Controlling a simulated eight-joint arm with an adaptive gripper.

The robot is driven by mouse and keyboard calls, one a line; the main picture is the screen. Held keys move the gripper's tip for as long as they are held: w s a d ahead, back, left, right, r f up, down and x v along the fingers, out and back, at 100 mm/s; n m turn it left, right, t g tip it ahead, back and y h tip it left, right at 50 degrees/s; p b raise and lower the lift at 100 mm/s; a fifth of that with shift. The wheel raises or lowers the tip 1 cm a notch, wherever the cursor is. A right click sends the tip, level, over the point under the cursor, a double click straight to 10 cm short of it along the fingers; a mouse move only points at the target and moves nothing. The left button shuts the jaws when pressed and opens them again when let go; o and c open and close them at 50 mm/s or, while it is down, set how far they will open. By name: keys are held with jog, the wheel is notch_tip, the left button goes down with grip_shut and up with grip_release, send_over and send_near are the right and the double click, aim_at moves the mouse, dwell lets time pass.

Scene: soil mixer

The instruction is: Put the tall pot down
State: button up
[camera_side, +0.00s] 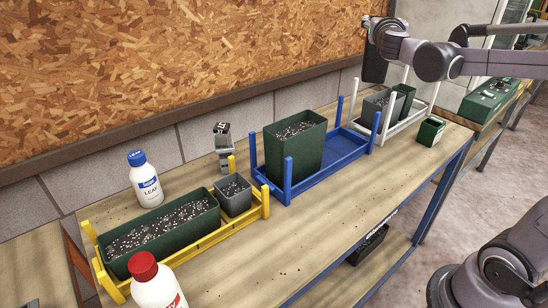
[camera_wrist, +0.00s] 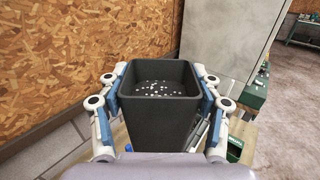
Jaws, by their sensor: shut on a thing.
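The tall pot (camera_wrist: 158,112) is dark grey, square-mouthed and filled with speckled soil. In the wrist view my gripper (camera_wrist: 160,105) has a jaw against its left and right sides, and the pot looks upright. In the side view the dark pot (camera_side: 375,64) hangs from my gripper (camera_side: 378,28) at the upper right, near the end of the wooden board. It appears above the back of the white crate (camera_side: 412,122), clear of the bench; its exact height is hard to tell. Its base is hidden in the wrist view.
The white crate holds a grey pot (camera_side: 377,106) and a green pot (camera_side: 405,95). A blue crate (camera_side: 345,150) holds a large green pot (camera_side: 296,150), with bare floor on its right. A yellow crate (camera_side: 195,245) holds planters. A small green pot (camera_side: 430,131) stands on the bench.

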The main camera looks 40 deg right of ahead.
jog(key=w+a+n+t+y, duration=0.3)
jog(key=w+n+t+y, duration=0.15)
jog(key=w+y, duration=0.2)
jog(key=w+a+n+t+y, duration=0.3)
jog(key=w+n+y, duration=0.3)
jog(key=y, duration=0.1)
jog(key=a+f+n+g+y, duration=0.25)
jog(key=f+n+y, duration=0.25)
jog(key=f+y, duration=0.5)
jog(key=w+a+f+h, duration=0.2)
jog(key=w+a+f, duration=0.4)
jog(key=a+f, duration=0.4)
jog(key=shift+f+t, duration=0.3)
jog(key=shift+f, duration=1.25)
jog(key=shift+w+f+m, duration=0.1)
jog(key=shift+m, duration=0.15)
jog(key=o, duration=1.8)
jog(key=shift+c, duration=0.2)
